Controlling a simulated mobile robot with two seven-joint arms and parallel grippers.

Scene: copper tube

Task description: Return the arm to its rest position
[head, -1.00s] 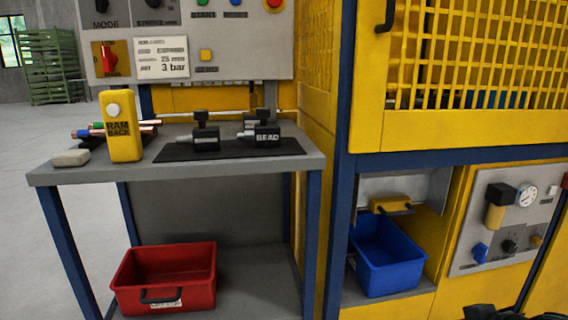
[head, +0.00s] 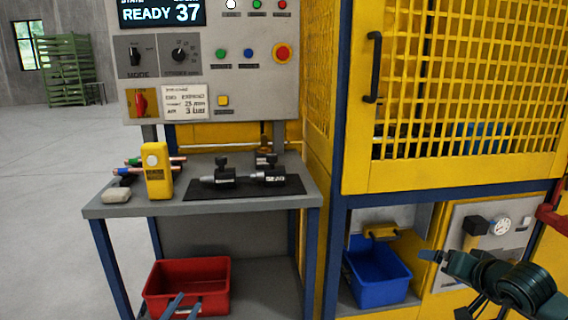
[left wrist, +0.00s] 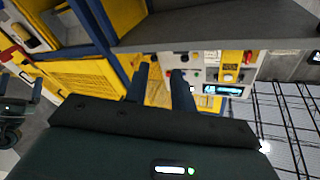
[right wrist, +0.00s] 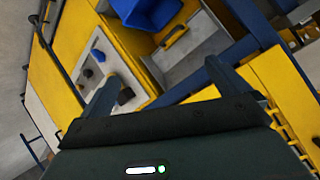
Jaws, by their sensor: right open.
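My right arm (head: 510,285) shows at the lower right of the head view, in front of the yellow machine. In the right wrist view my right gripper (right wrist: 166,76) has its two fingers wide apart with nothing between them. My left gripper (head: 184,304) shows only as two blue fingertips at the bottom of the head view, in front of the red bin (head: 188,272). In the left wrist view the left gripper (left wrist: 160,72) has its fingers a little apart and nothing between them.
A grey bench (head: 110,208) holds a yellow RAM BACK block (head: 158,172), copper tubes (head: 176,160) and black tools (head: 222,174) on a dark mat. A blue bin (head: 378,278) sits in the machine's lower opening. Open floor lies at the left.

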